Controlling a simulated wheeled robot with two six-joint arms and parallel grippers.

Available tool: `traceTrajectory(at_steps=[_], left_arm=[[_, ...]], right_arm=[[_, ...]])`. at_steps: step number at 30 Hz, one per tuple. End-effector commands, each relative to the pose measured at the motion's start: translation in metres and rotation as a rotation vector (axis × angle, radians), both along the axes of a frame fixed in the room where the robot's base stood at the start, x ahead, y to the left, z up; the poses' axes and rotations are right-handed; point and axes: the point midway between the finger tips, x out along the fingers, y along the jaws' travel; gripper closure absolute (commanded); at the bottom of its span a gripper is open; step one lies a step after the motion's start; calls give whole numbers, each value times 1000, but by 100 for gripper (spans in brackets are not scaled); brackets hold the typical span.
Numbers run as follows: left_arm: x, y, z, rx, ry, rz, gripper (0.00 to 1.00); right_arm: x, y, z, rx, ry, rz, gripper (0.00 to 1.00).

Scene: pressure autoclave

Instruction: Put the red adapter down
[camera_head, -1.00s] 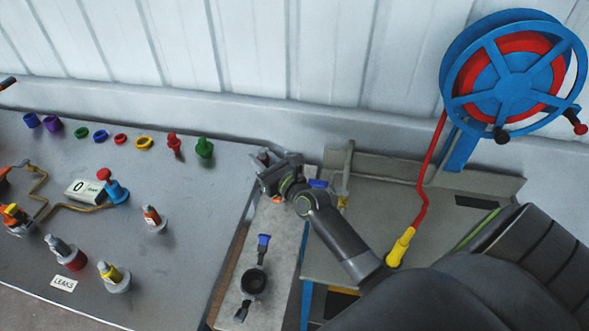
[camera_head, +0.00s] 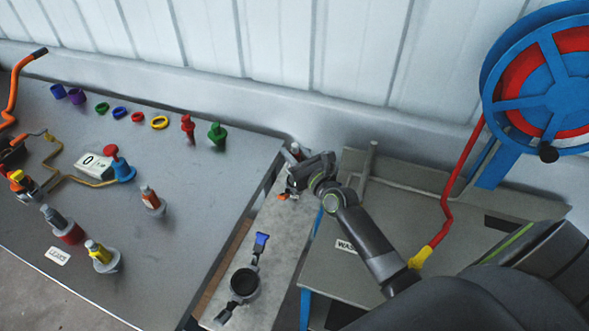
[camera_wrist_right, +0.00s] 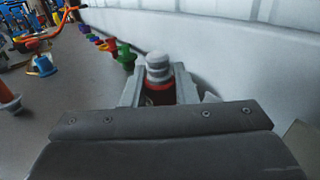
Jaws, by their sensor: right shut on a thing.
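My right gripper (camera_head: 304,163) is over the far end of the narrow grey bench, near the wall. In the right wrist view its fingers (camera_wrist_right: 158,88) are closed around a pale grey, stepped piece with a red band (camera_wrist_right: 158,84), which looks like the red adapter. Its grey top (camera_head: 295,149) shows just beyond the gripper in the head view. The fingers and palm hide its lower end, so I cannot tell whether it touches the bench. A similar grey-topped piece with a red base (camera_head: 66,228) stands on the left table. My left gripper is not in view.
The left table (camera_head: 160,260) holds coloured rings, a red plug (camera_head: 188,127), a green plug (camera_head: 217,133) and several fittings. A black round clamp (camera_head: 244,282) lies on the near part of the bench. A hose reel (camera_head: 550,80) stands at right.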

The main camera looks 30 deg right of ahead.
Motion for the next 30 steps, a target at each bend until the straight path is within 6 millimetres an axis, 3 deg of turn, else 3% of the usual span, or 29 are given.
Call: traceTrajectory(at_steps=[12,28,29,30], left_arm=[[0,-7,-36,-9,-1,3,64],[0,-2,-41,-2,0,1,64],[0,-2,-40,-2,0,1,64],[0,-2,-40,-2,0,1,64]], right_arm=[[0,0,-37,1,-3,0,100],[0,0,-43,1,-3,0,100],[0,0,-43,1,-1,0,72],[0,0,-42,1,-1,0,67]])
